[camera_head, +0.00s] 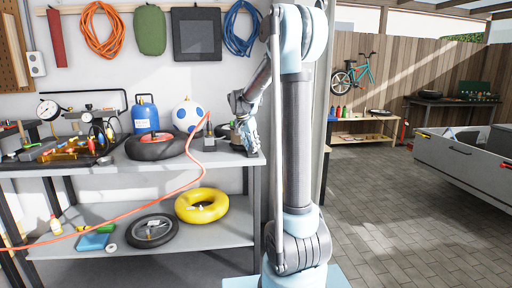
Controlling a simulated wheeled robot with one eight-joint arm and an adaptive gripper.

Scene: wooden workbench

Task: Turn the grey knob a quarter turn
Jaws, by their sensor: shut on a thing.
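My gripper (250,143) reaches down to the right end of the grey workbench (100,181). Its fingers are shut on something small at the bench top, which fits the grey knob. The knob itself is hidden behind the fingers or too small to make out, so I cannot tell how it is turned.
Left of my gripper are a small grey upright part (209,143) by the orange hose (190,172), a black tyre (157,148), a white and blue ball (187,114) and a blue gas bottle (145,117). A yellow inner tube (202,205) lies on the lower shelf.

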